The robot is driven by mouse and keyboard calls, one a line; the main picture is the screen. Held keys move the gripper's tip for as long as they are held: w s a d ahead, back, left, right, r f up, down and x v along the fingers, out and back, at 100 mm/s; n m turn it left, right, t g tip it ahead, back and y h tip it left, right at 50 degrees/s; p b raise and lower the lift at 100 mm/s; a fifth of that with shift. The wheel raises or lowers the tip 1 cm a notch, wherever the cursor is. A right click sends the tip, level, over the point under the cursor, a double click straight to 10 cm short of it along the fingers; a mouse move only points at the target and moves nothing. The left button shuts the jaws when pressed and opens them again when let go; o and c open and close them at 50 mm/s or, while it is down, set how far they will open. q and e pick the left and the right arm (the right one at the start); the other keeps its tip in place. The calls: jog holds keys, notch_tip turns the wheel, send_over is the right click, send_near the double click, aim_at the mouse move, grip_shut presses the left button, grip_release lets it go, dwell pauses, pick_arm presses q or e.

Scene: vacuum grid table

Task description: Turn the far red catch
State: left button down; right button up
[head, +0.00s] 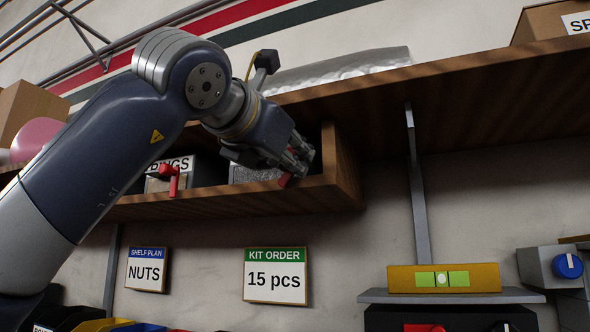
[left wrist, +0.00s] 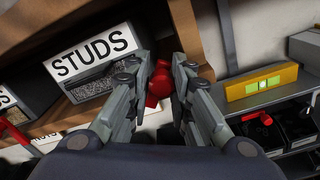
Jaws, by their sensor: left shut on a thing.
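A red catch (head: 286,180) sits at the right end of the shelf's front edge, by the bin with grey contents (head: 250,174). My left gripper (head: 298,158) is shut on it. In the left wrist view the red catch (left wrist: 159,85) shows between the fingers of my left gripper (left wrist: 163,95); the fingers hide part of it. That bin carries a STUDS label (left wrist: 93,54) in the wrist view. Another red catch (head: 170,178) stands further left, in front of a bin with a partly hidden label. My right gripper is in neither view.
The wooden shelf (head: 345,170) ends in a side wall just right of my left gripper. A long upper shelf (head: 480,95) runs above. Signs (head: 275,276) hang on the wall below. A yellow level (head: 443,278) lies on a bracket shelf at lower right.

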pick_arm(q)
jog(key=n, duration=0.1)
jog(key=n+b, duration=0.1)
jog(key=n, duration=0.1)
jog(key=shift+w+a+f+n, duration=0.2)
jog(key=shift+w+a+n, duration=0.1)
jog(key=shift+w+a+r+n+b, duration=0.15)
jog(key=shift+a+n+b, duration=0.25)
jog(key=shift+n, duration=0.65)
jog(key=shift+w+a+r+n+b, duration=0.15)
jog(key=shift+a+n+b, duration=0.25)
jog(key=shift+n, duration=0.65)
jog(key=c, duration=1.6)
grip_release()
jog(key=shift+o, duration=0.7)
jog(key=shift+d+r, duration=0.1)
jog(key=shift+r, duration=0.05)
jog(key=shift+r, duration=0.15)
